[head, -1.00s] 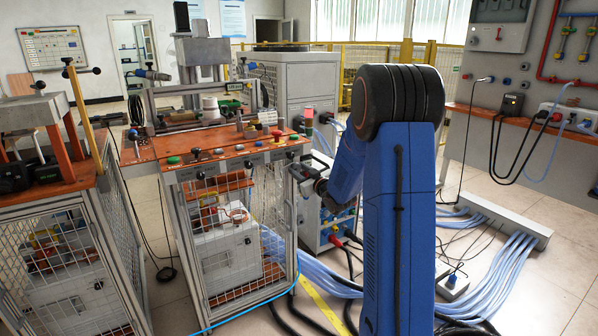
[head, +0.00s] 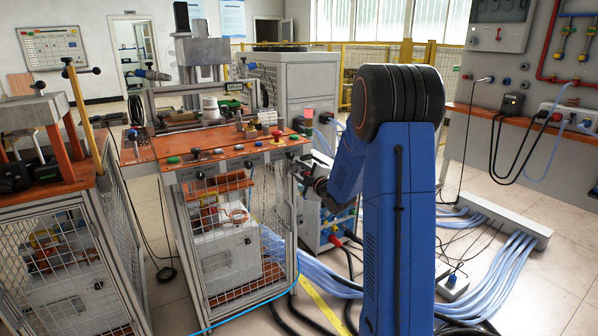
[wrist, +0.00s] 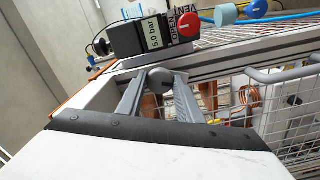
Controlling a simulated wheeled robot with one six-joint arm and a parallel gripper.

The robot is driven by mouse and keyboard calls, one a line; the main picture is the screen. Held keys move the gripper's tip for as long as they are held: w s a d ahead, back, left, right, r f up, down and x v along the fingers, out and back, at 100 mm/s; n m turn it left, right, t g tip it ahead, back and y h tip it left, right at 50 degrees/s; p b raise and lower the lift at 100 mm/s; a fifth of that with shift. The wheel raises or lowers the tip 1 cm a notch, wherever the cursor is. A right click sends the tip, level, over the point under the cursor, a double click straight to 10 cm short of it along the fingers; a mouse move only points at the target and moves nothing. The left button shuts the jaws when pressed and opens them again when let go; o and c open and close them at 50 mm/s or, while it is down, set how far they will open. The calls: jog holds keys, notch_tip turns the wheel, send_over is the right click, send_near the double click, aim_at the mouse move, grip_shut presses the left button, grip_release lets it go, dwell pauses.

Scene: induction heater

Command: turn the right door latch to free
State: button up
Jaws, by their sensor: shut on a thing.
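My gripper (wrist: 161,84) is shut on a small dark grey rounded knob (wrist: 158,77), which appears to be the right door latch, at the corner of the cabinet frame. The fingers hide much of it, and its angle cannot be read. In the head view my gripper (head: 304,171) is at the upper right front edge of the caged cabinet; the latch is too small to make out there. The mesh door (wrist: 285,120) with its grey bar handle (wrist: 285,72) is to the right of the fingers in the wrist view.
Just beyond the fingers is a black valve block (wrist: 140,36) labelled 5.0 bar, with a red knob (wrist: 188,26). In the head view, an orange worktop (head: 215,150) is above the cage, and blue hoses (head: 500,262) cover floor at the right.

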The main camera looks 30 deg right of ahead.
jog(key=shift+f+n, duration=0.1)
jog(key=shift+n, duration=2.1)
jog(key=o, duration=1)
jog(key=shift+o, duration=0.2)
jog(key=s, duration=1.7)
jog(key=shift+s+d, duration=0.25)
